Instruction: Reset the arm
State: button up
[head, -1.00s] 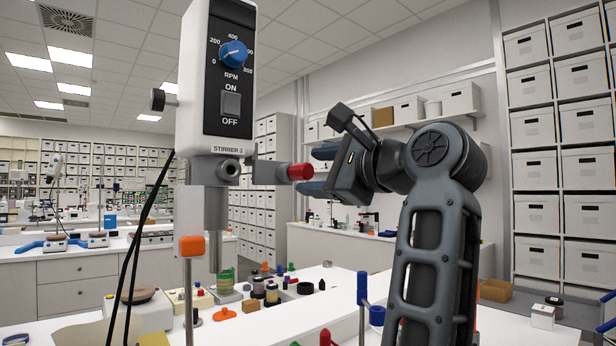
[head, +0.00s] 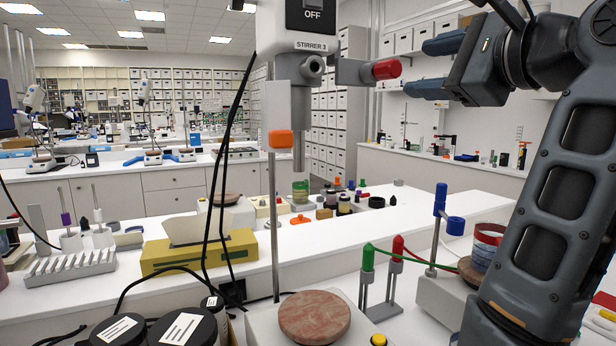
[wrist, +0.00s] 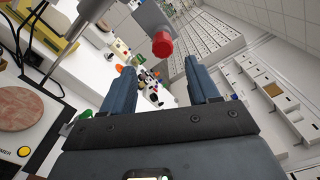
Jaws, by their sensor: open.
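My gripper (head: 432,68) is at the upper right in the head view, raised above the bench and pointing left. Its two blue fingers are apart with nothing between them. In the wrist view the open fingers of my gripper (wrist: 162,85) point away over the room. The red-tipped clamp knob (head: 386,69) of the stirrer stands just left of the fingers in the head view. The same red knob (wrist: 162,45) shows ahead of the fingers, a little apart from them, in the wrist view.
Stirrer 3 (head: 316,46) hangs on a stand over a bench with a hotplate (head: 314,316). Red and green stands (head: 368,262) and a blue clamp stand (head: 440,205) rise near my arm. A yellow box (head: 200,252) and dark-lidded jars (head: 185,328) lie left.

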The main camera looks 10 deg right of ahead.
jog(key=s+d+f+n+h, duration=0.1)
jog(key=s+f+n+h, duration=0.15)
jog(key=f, duration=1.35)
jog(key=s+d+f+n+h, duration=0.1)
jog(key=s+f+n+h, duration=0.15)
jog(key=f, duration=1.25)
jog(key=s+f+n+g, duration=0.1)
jog(key=s+f+n, duration=0.3)
jog(key=s+f, duration=0.55)
jog(key=s+f+n+g, duration=0.1)
jog(key=s+f+n, duration=0.5)
jog(key=s, duration=0.7)
jog(key=s+a+n, duration=0.1)
jog(key=s+n, duration=0.1)
jog(key=s, duration=0.7)
jog(key=s+a+n, duration=0.2)
jog(key=s+n, duration=0.1)
jog(key=s, duration=0.6)
jog(key=shift+a+r, duration=0.3)
jog(key=shift+r, duration=0.1)
